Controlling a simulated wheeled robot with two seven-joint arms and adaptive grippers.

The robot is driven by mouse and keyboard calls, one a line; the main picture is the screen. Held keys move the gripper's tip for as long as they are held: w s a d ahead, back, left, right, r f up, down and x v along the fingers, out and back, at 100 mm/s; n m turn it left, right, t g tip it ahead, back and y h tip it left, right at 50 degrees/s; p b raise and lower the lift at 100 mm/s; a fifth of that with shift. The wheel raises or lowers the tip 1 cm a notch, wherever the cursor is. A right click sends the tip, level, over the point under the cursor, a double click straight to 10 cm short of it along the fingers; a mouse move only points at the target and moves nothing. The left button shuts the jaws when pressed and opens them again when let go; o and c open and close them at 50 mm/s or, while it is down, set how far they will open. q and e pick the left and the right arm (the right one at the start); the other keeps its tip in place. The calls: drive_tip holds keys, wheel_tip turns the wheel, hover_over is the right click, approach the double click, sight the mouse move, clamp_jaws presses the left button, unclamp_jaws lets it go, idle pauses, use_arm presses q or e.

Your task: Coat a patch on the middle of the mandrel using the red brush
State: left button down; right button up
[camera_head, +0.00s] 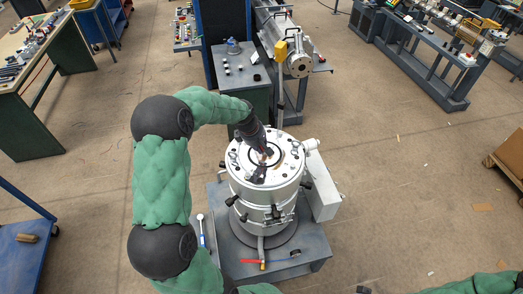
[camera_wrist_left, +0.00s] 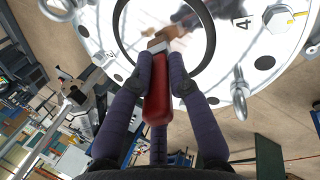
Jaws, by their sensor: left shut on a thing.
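My left gripper (camera_head: 264,147) reaches down over the top of the silver cylindrical extruder head (camera_head: 268,200). In the left wrist view the gripper (camera_wrist_left: 159,62) is shut on the red handle of the red brush (camera_wrist_left: 158,100). The brush's tan bristles point at the bright surface inside a dark ring (camera_wrist_left: 205,50), which looks like the mandrel's top (camera_wrist_left: 220,38). A dark brownish smear or reflection (camera_wrist_left: 187,14) shows beside the bristles. I cannot tell whether the bristles touch the surface.
Eye bolts (camera_wrist_left: 240,92) and numbered marks surround the ring. The extruder head stands on a grey table (camera_head: 312,257), where a red-handled tool (camera_head: 250,261) lies at the front. A white box (camera_head: 323,195) is attached at its right. Open floor lies farther right.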

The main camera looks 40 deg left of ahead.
use_arm(q)
drive_tip(key=shift+w+a, duration=0.65)
drive_tip(key=shift+a, duration=0.2)
drive_tip(key=shift+w+a, duration=0.65)
drive_tip(key=shift+a, duration=0.2)
drive_tip(key=shift+w+d, duration=0.4)
drive_tip(key=shift+w, duration=0.1)
drive_tip(key=shift+s+d+f, duration=0.1)
drive_tip(key=shift+s+d, duration=1.1)
drive_tip(key=shift+d, duration=0.3)
drive_tip(key=shift+s+d, duration=1.15)
drive_tip(key=shift+d, duration=0.3)
wheel_tip(320, 180, up, 6)
drive_tip(key=p, duration=0.3)
wheel_tip(320, 180, up, 3)
drive_tip(key=shift+r+p, duration=0.1)
drive_tip(key=shift+p, duration=0.85)
